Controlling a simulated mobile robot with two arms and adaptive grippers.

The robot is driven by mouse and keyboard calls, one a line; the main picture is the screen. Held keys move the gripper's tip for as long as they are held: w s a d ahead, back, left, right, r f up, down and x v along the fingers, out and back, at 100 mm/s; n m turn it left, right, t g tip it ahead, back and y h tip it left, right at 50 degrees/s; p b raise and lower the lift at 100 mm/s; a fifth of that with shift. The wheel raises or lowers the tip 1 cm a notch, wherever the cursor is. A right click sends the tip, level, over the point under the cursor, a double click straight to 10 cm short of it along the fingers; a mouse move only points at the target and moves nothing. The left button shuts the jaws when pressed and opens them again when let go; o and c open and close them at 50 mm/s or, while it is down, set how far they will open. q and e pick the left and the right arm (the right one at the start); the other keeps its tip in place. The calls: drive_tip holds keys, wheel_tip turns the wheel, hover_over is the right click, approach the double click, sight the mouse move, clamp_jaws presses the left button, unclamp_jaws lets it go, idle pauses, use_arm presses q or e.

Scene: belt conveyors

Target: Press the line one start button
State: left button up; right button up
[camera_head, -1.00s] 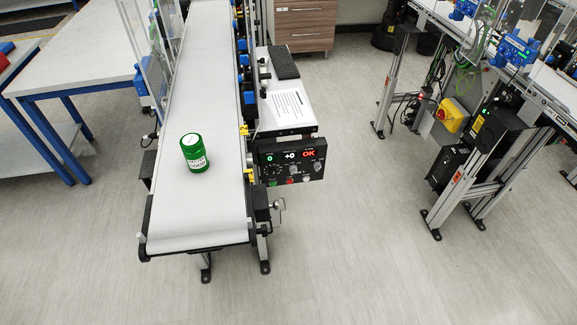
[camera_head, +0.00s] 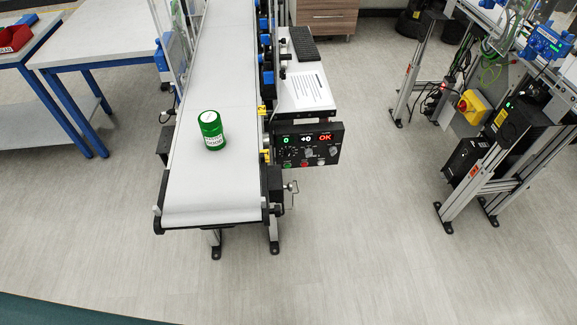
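A black control panel (camera_head: 308,145) hangs on the right side of the near end of the belt conveyor (camera_head: 215,185). It shows a green "0", a white "+0" and a red "OK". Along its lower edge are a small green button (camera_head: 287,165), a red button (camera_head: 304,164) and a pale one; their labels are too small to read. A green canister (camera_head: 211,130) with a white label stands upright on the belt, left of the panel. Neither of my grippers is in view.
A white side shelf with a paper sheet (camera_head: 303,90) and a dark keyboard (camera_head: 303,45) adjoins the conveyor. A white table with blue legs (camera_head: 105,40) stands left, another conveyor frame (camera_head: 480,165) right. The floor in front (camera_head: 330,255) is clear. A dark teal edge crosses the bottom left.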

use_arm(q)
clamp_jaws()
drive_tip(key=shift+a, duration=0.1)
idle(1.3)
